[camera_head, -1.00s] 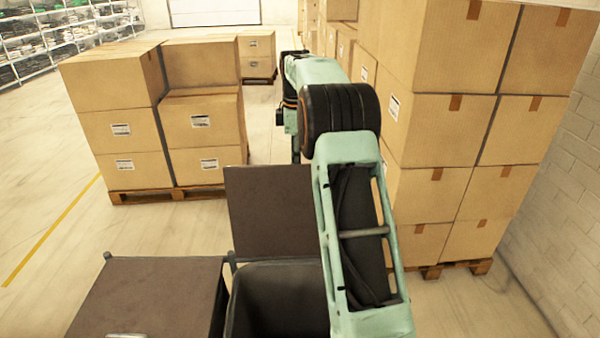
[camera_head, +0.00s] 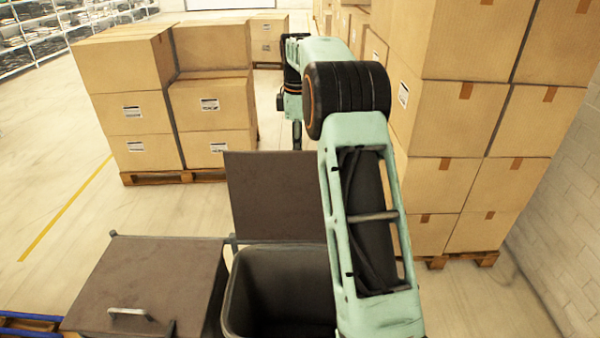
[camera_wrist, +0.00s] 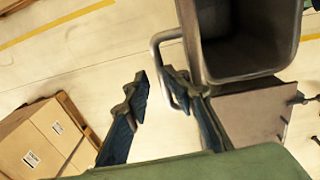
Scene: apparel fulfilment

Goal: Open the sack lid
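The right-hand dark grey bin (camera_head: 234,310) has its brown lid (camera_head: 270,195) standing raised at its far side, and its inside is visible. The left-hand bin's brown lid (camera_head: 150,275) is closed, with a metal handle (camera_head: 130,312) near its front edge. In the wrist view, my gripper (camera_wrist: 153,82) has two blue fingers standing apart. A bent metal handle (camera_wrist: 160,42) lies close by the right finger; I cannot tell whether they touch. An open bin (camera_wrist: 210,72) shows just right of that handle. In the head view my gripper is hidden behind the raised lid.
Tall stacked cartons (camera_head: 445,115) on a pallet stand close to the right of my arm. More cartons (camera_head: 215,120) stand on a pallet at the back left. Something blue (camera_head: 25,317) shows at the lower left. Floor (camera_head: 60,235) is clear on the left.

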